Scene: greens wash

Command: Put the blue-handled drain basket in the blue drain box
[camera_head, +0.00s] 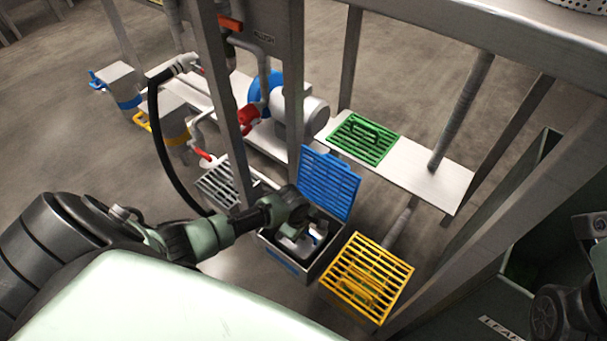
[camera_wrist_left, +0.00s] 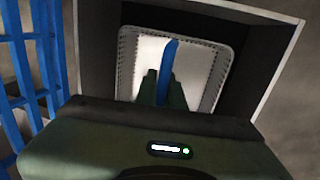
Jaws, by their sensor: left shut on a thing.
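The blue drain box (camera_head: 279,262) stands open on the floor with a blue label on its front wall. Its blue grate (camera_head: 330,182) leans upright behind it. My left gripper (camera_head: 303,236) reaches down into the box. In the left wrist view, my left gripper (camera_wrist_left: 166,88) is shut on the blue handle (camera_wrist_left: 170,58) of the white drain basket (camera_wrist_left: 205,75). The basket sits inside the dark walls of the box (camera_wrist_left: 270,50); whether it rests on the bottom I cannot tell. My right gripper (camera_head: 545,312) is at the lower right edge, its jaws unclear.
A yellow grate (camera_head: 367,277) lies right of the box, a grey grate (camera_head: 222,187) left. A green grate (camera_head: 364,138) lies on a white shelf (camera_head: 425,175). Steel frame legs (camera_head: 293,80) and a black hose (camera_head: 158,140) stand close by. A dark green bin (camera_head: 470,290) is at right.

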